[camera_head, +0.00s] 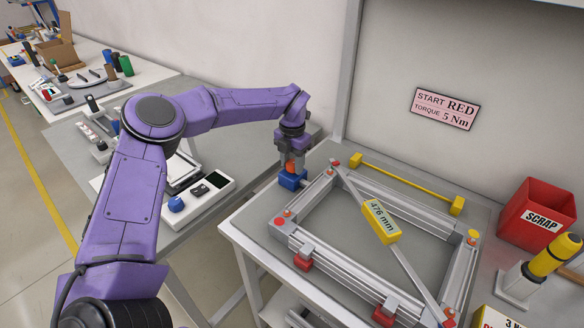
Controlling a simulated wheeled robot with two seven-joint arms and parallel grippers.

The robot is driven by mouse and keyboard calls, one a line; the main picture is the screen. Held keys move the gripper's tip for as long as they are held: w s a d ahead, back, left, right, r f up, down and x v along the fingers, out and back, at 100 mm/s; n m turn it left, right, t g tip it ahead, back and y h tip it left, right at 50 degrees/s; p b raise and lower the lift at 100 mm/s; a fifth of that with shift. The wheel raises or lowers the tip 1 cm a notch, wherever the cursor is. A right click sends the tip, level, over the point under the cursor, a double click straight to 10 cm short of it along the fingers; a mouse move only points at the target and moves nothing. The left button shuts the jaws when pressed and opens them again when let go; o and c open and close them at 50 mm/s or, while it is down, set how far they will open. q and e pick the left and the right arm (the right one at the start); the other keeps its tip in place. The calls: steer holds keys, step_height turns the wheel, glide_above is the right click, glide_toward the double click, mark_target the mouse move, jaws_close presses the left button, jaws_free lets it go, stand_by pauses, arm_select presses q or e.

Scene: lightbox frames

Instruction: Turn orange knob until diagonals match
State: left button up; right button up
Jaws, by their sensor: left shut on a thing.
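My left gripper (291,157) points down at the far left corner of the bench and is shut on the orange knob (291,168). The fingers hide part of the knob, which sits on a blue block (291,181) beside the frame. An aluminium frame (345,272) lies on the bench with orange-red pieces at its corners. A silver measuring bar (407,264) lies diagonally across it, from the far left corner to the near right. Its yellow display (381,221) reads 476 mm. My right gripper is out of view.
A yellow bar (405,183) lies behind the frame. A red SCRAP bin (537,213) and a yellow-topped tool on a white stand (519,282) are at the right. Red clamps (303,260) sit along the near rail. A side table (215,210) stands left. A sign (444,109) reads "START RED, TORQUE 5 Nm".

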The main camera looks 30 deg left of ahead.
mark_target(293, 163)
arm_select(q)
steer(key=n+b, duration=0.3)
steer(key=n, duration=0.1)
steer(key=shift+f, duration=0.15)
steer(key=shift+n+b, duration=1.05)
steer(key=shift+n, duration=0.65)
steer(key=shift+w+r, duration=0.1)
steer(key=shift+r, duration=0.1)
steer(key=o, duration=1.1)
steer(key=shift+f, duration=0.1)
steer(key=shift+c, duration=0.2)
step_height(293, 163, up, 9)
steer(key=shift+r, duration=0.8)
